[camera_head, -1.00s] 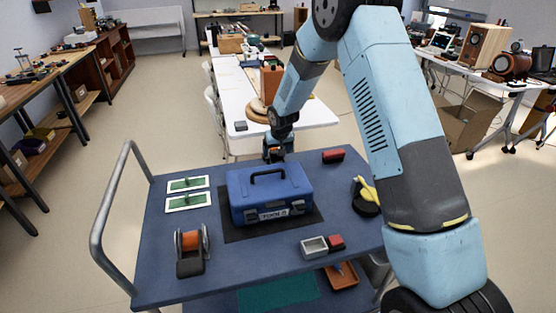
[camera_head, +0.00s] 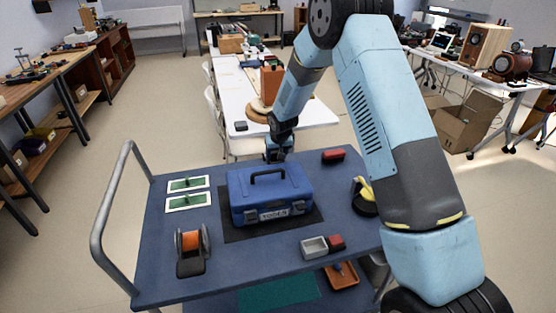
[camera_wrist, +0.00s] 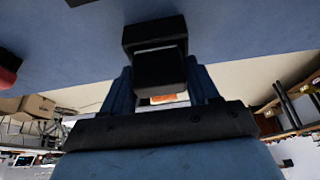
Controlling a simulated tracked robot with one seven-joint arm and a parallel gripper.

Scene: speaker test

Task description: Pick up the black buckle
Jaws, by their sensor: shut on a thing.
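A black buckle (camera_wrist: 160,72) shows in the wrist view, with a pale edge across its middle. My gripper (camera_wrist: 162,84) is shut on it, with one blue finger on each side. In the head view my gripper (camera_head: 277,152) is behind the blue toolbox (camera_head: 270,196), near the back edge of the cart. The buckle cannot be made out in the head view, and I cannot tell from these views how far it is above the cart top.
A white table (camera_head: 240,95) stands behind.

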